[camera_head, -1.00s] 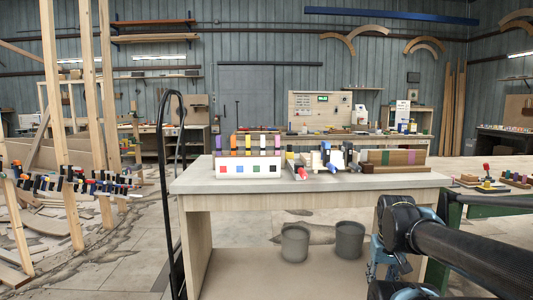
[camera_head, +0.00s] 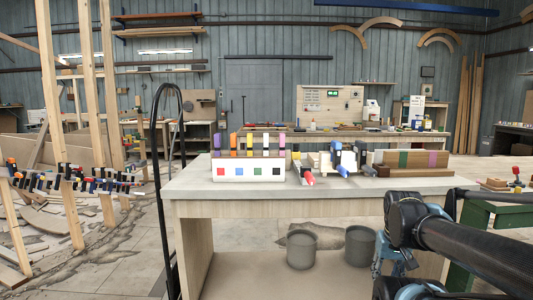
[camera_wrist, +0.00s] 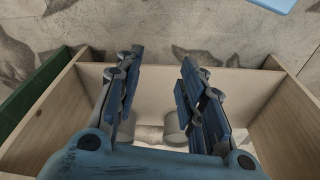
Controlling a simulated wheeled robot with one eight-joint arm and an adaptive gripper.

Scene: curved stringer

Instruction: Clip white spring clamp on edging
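The edging strip (camera_head: 75,180) runs across the wooden posts at the left of the head view. It carries a dense row of small dark clamps with blue, red, white and orange parts. A white rack (camera_head: 249,170) with coloured squares stands on the bench, with coloured clamps (camera_head: 265,144) on it. Pale and white pieces (camera_head: 325,160) lie to its right; I cannot tell which is the white spring clamp. My gripper (camera_wrist: 157,85) is open and empty in the wrist view, its blue fingers apart. In the head view it is mostly hidden by my arm.
The bench (camera_head: 190,187) stands ahead, with two grey buckets (camera_head: 301,248) (camera_head: 360,246) on its lower shelf. A black hooped stand (camera_head: 157,200) rises at its left corner. A green frame (camera_head: 490,215) is at the right. Floor at left is cluttered with scraps.

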